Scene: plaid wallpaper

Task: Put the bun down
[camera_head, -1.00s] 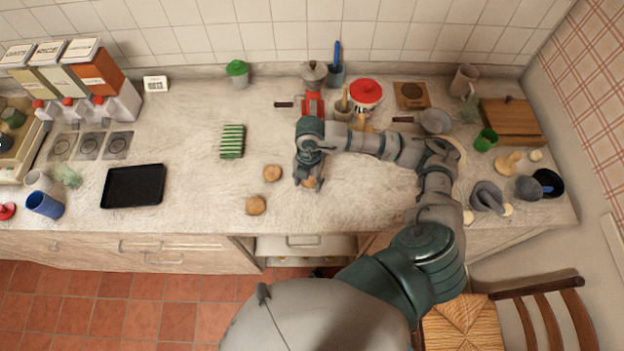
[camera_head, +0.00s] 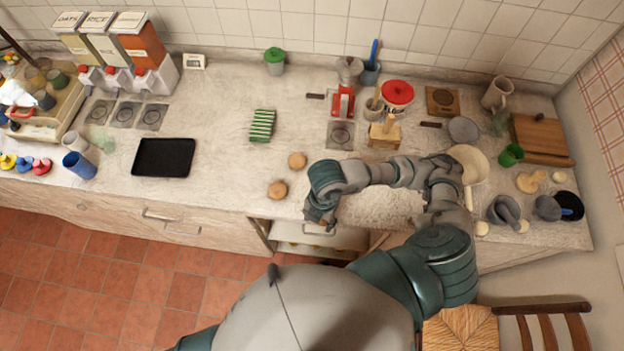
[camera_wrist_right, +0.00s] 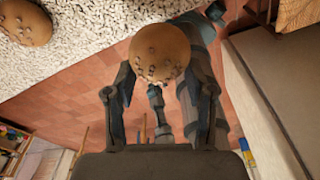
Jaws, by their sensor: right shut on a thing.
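My right gripper (camera_head: 318,220) is at the front edge of the counter, above the open drawer area. In the right wrist view, my right gripper (camera_wrist_right: 163,78) is shut on a round brown bun (camera_wrist_right: 159,48) with dark specks, clear of the counter. In the head view this bun is hidden by the gripper. Two other buns lie on the counter left of the gripper: one farther back (camera_head: 297,160) and one nearer the front edge (camera_head: 277,189). My left gripper is not in view.
The counter (camera_head: 225,185) is clear between the buns and a black tray (camera_head: 163,158). A green striped thing (camera_head: 262,125) lies behind the buns. A drawer (camera_head: 320,238) stands open below the gripper. A wooden block holder (camera_head: 384,134) and red-lidded jar (camera_head: 397,93) stand farther back.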

